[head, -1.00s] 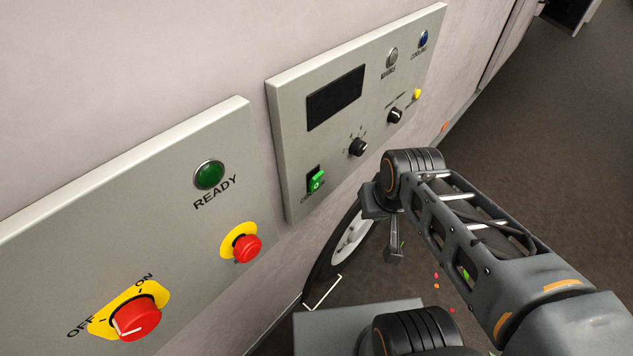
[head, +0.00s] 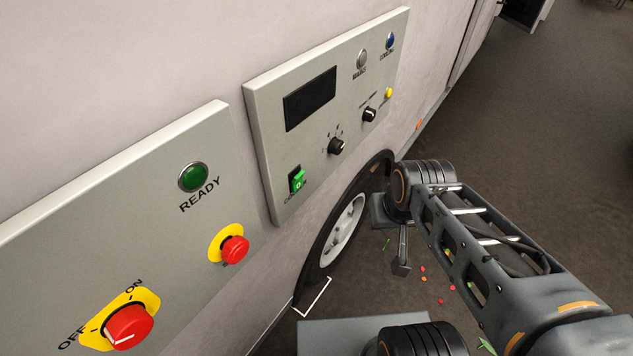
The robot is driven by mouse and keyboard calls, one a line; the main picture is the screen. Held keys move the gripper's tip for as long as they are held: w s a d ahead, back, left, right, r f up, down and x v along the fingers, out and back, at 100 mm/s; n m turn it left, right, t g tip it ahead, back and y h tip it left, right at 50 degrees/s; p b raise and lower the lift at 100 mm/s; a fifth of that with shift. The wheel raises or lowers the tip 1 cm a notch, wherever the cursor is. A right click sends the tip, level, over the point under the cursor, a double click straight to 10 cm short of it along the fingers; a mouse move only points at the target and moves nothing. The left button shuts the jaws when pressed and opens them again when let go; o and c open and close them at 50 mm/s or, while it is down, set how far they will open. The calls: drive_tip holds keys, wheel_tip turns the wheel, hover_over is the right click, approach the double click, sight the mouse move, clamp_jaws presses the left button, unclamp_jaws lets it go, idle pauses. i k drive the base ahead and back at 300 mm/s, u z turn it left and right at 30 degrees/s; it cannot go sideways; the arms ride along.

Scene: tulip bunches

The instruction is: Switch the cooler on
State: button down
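The control panel with the cooling lamp (head: 390,41) hangs on the pale wall, upper middle. It bears a dark display (head: 310,98), two black knobs (head: 336,146) and a green rocker switch (head: 298,181) at its lower left. The switch's label is too small to read surely. The lamp is dark blue. My arm comes in from the lower right and bends right of the panel. A small grey end piece, seemingly my gripper (head: 401,268), hangs below the bend, apart from the panel, by the wheel. Its fingers are too small to tell open from shut.
A second panel at left has a green READY lamp (head: 194,177), a red button (head: 235,249) on yellow, and a red OFF/ON knob (head: 130,326), its white mark towards OFF. A wheel (head: 342,232) stands below the wall. Coloured scraps lie on the dark floor (head: 540,130).

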sight(297, 182)
drive_tip(key=z, duration=0.8)
drive_tip(key=k, duration=0.65)
drive_tip(key=z, duration=0.85)
drive_tip(key=k, duration=0.8)
drive_tip(key=u, duration=0.5)
drive_tip(key=k, duration=0.8)
drive_tip(key=u, duration=0.8)
drive_tip(key=i, duration=0.95)
drive_tip(key=u, duration=0.05)
